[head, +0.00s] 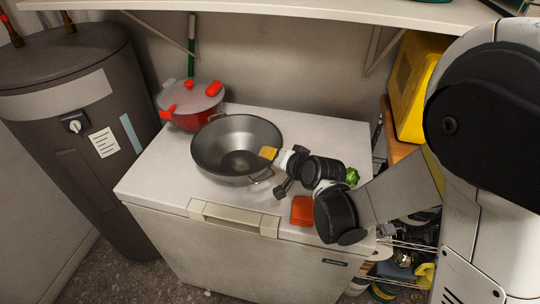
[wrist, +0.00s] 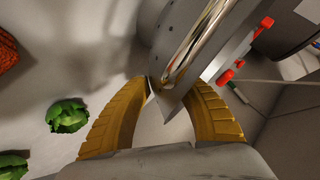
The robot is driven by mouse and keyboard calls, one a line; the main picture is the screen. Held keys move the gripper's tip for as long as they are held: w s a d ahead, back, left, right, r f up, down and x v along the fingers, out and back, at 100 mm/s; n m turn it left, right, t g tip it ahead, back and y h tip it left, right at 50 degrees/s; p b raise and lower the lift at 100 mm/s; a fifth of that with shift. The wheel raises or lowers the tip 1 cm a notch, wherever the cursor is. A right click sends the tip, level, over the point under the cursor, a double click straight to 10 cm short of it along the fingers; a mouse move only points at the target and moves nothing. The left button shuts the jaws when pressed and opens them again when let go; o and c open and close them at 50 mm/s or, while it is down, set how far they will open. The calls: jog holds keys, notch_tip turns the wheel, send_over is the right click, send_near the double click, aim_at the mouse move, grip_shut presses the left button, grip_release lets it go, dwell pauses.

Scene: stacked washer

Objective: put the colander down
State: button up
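The colander (head: 232,163) is a wide grey metal bowl over the white top of the chest-like appliance (head: 325,125). It looks upright, with a wire handle on its near right side. I cannot tell whether its base touches the top. My gripper (head: 268,153) is at the colander's right rim, coming from the right. In the wrist view, the yellow fingers of my gripper (wrist: 168,88) curve in on both sides of the colander's metal edge (wrist: 172,92) and appear shut on it. The exact contact at the fingertips is partly hidden.
A red pot with a lid (head: 193,105) stands close behind the colander to the left. An orange-red block (head: 302,211) and a green vegetable (head: 352,176) lie to the right. A shelf (head: 300,10) hangs above. The front left of the top is clear.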

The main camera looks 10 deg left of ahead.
jog(key=s+d+r+h+p, duration=0.1)
jog(key=s+d+r+h, duration=0.1)
jog(key=s+d+r, duration=0.2)
jog(key=s+d+r+n+g+h+p, duration=0.1)
jog(key=s+d+r, duration=0.4)
jog(key=s+d, duration=0.5)
jog(key=s+d+r+g+h+p, duration=0.1)
jog(key=s+d+r+h, duration=0.3)
jog(key=s+d, duration=0.4)
jog(key=d+r, duration=0.1)
jog(key=d, duration=0.5)
jog(key=shift+n, duration=0.4)
